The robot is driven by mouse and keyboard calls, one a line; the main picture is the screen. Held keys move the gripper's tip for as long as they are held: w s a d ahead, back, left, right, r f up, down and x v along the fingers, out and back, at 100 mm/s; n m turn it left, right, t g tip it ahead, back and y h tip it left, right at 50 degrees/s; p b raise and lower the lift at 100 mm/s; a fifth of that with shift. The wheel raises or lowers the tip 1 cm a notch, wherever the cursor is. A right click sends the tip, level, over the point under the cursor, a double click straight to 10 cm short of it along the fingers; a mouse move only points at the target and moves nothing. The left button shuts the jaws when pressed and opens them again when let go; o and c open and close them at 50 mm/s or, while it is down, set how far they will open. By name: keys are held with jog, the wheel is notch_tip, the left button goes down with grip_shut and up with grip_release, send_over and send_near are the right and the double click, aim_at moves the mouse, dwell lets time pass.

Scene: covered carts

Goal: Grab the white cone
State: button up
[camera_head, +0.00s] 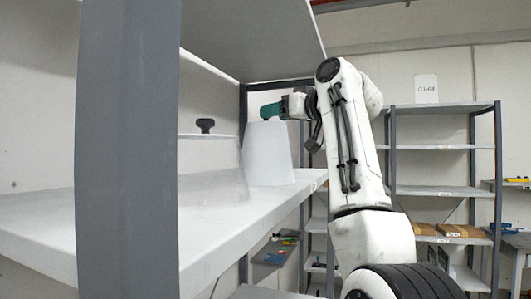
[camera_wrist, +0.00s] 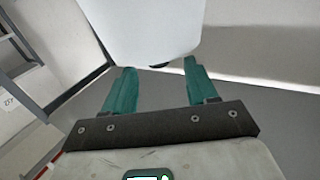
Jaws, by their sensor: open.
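The white cone (camera_head: 268,158), blunt-topped, stands upright on the white shelf (camera_head: 215,215) in the head view. It also fills the top middle of the wrist view (camera_wrist: 145,30), where its far part is cut off. My gripper (camera_head: 270,110) is at the height of the cone's top, its teal fingers showing just at the upper edge. In the wrist view my gripper (camera_wrist: 157,66) has its two teal fingers spread apart, with the cone's near edge by their tips. Whether the fingers touch the cone cannot be told.
A grey post (camera_head: 125,150) rises close at the left, and an upper shelf board (camera_head: 250,35) hangs above the cone. A grey rack (camera_head: 440,147) with brown boxes (camera_head: 460,231) stands at the right back.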

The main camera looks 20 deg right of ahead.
jog(key=p+x, duration=0.1)
jog(key=x, duration=0.1)
jog(key=p+x, duration=0.2)
jog(key=shift+d+r, duration=0.1)
jog(key=shift+r, duration=0.1)
jog(key=shift+w+a+f, duration=0.2)
jog(key=shift+w+a, duration=0.05)
jog(key=shift+w, duration=0.25)
jog(key=shift+c, duration=0.2)
grip_shut()
